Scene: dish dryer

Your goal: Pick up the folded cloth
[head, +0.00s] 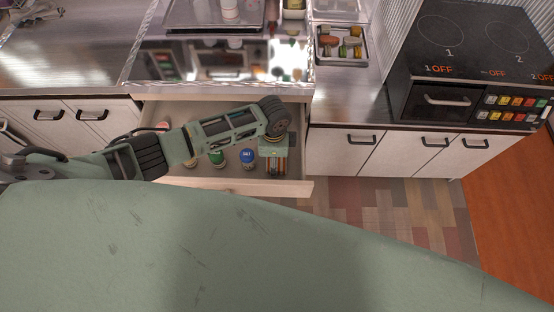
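No folded cloth can be made out in the head view. My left arm comes in from the left over an open drawer (300,188). Its wrist bends downward at the drawer's right part, and my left gripper (273,155) points down into it. The fingertips are hard to see from above, so I cannot tell whether they are open or hold anything. Something with orange-brown strips lies at or under the gripper, too small to identify. My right gripper is out of view.
The drawer holds a green-capped jar (216,157) and a blue-capped jar (248,156) close left of the gripper. The metal counter (345,88) above carries a container of coloured items (340,45). A two-plate stove (475,40) stands right. Patterned floor is free at lower right.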

